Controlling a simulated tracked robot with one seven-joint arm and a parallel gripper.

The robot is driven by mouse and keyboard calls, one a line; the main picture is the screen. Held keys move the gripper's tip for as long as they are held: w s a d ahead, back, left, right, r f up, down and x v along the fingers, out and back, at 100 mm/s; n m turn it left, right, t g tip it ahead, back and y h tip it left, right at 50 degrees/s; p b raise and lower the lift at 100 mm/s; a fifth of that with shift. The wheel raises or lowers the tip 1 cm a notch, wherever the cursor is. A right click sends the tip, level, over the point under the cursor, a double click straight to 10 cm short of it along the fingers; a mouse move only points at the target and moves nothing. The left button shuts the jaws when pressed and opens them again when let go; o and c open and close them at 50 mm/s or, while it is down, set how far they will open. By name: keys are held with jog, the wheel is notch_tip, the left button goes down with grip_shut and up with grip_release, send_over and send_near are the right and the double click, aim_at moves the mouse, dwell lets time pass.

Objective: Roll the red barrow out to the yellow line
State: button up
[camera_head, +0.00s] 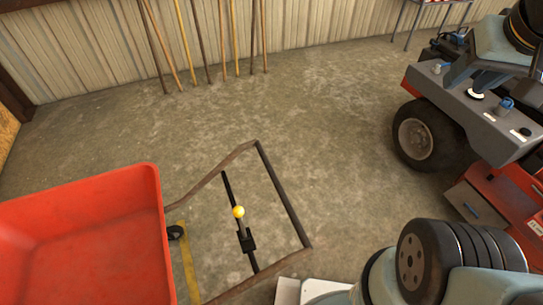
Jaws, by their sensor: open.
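The red barrow (85,240) stands at the lower left, its tub cut off by the left and bottom edges. A brown metal handle frame (282,195) reaches right from the tub, low over the floor. Inside the frame runs a dark bar with a black fitting and a yellow ball knob (238,212). The yellow line (189,262) shows as a short strip on the concrete beside the tub, running under the handle frame. A small dark wheel shows at the tub's right edge. Grey-blue links of my arm fill the lower right; I cannot make out my gripper's jaws.
A red and grey wheeled machine (428,137) stands at the right. Several long-handled tools (186,45) lean against the corrugated wall (325,30) at the back. Thin table legs show at the top right. The concrete floor between the barrow, wall and machine is clear.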

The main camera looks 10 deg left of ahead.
jog(key=shift+o, duration=0.8)
jog(key=shift+w, duration=0.1)
jog(key=shift+o, duration=0.2)
jog(key=shift+w+a+f, duration=0.1)
jog(key=shift+w+a, duration=0.05)
jog(key=shift+a, duration=0.05)
jog(key=w+a+f+n+g+y, duration=0.2)
jog(key=w+a+f+g+y, duration=0.1)
jog(key=w+a+f, duration=0.4)
jog(key=w+a+f+n+g+y, duration=0.1)
jog(key=w+a+f+g+y, duration=0.3)
jog(key=f, duration=0.5)
jog(key=w+a+f+n+g+y, duration=0.1)
jog(key=w+a+f+n+g, duration=0.2)
jog(key=w+f, duration=0.4)
jog(key=w+a+f+m+t+y, duration=0.1)
jog(key=a+f+y, duration=0.2)
jog(key=f, duration=0.7)
jog(key=a+f+m+y, duration=0.1)
jog(key=a+f+y, duration=0.15)
jog(key=f, duration=0.85)
jog(key=w+a+f+m+t+y, duration=0.15)
jog(key=a+f, duration=0.25)
jog(key=f, duration=0.6)
jog(key=s+x, duration=0.1)
jog(key=x, duration=1.2)
jog(key=shift+a+r+g+y, duration=0.25)
jog(key=shift+g+y, duration=0.1)
jog(key=shift+y, duration=0.05)
